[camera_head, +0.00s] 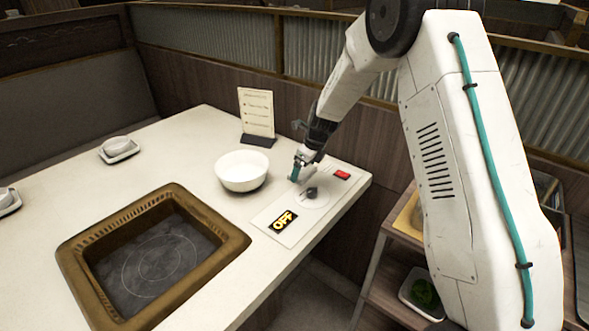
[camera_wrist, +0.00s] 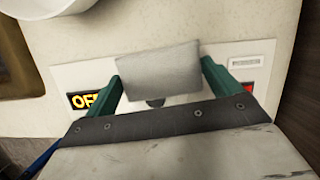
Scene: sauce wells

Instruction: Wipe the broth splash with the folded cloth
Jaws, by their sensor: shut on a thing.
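My gripper (camera_head: 297,174) is low over the right end of the white table, beside the control panel. In the wrist view its two green fingers (camera_wrist: 160,76) stand on either side of a grey, flat, folded cloth (camera_wrist: 158,68), and they are shut on it. The cloth lies over part of the panel in that view; I cannot tell whether it touches the surface. In the head view the cloth cannot be made out clearly. I see no broth splash in either view.
The panel (camera_head: 277,240) has a yellow OFF display (camera_head: 283,221), a dark knob (camera_head: 311,193) and a red switch (camera_head: 342,174). A white bowl (camera_head: 242,171) and a menu stand (camera_head: 257,114) are close by. A bronze-framed sunken cooker (camera_head: 237,243) is at front left.

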